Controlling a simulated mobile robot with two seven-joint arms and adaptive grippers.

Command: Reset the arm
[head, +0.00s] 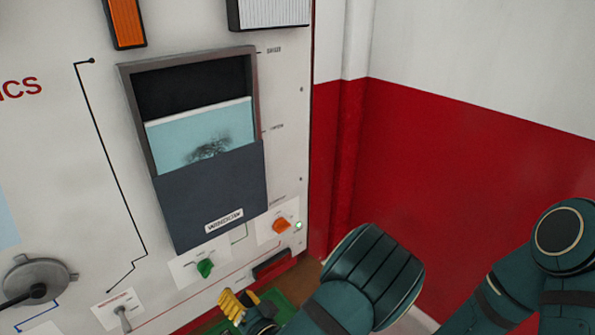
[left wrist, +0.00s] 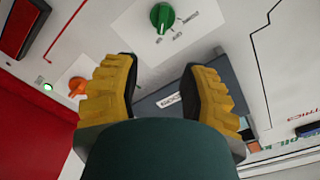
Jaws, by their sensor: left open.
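My left gripper (head: 236,303) is low in the head view, just below the window panel's knobs. In the left wrist view its two yellow ribbed fingers (left wrist: 160,85) are spread apart with nothing between them. A green knob (head: 205,268) sits on a white plate below the window; it also shows in the left wrist view (left wrist: 162,17), beyond the fingertips. An orange knob (head: 281,226) sits to its right and shows in the left wrist view (left wrist: 77,87) beside one finger. The gripper appears apart from both knobs. My right gripper is not in view.
The white panel carries a half-covered window (head: 210,195), a lit green lamp (head: 298,225), a toggle switch (head: 123,318) and a round grey handle (head: 37,285). A red and white wall (head: 450,160) stands to the right. My teal arm links fill the lower right.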

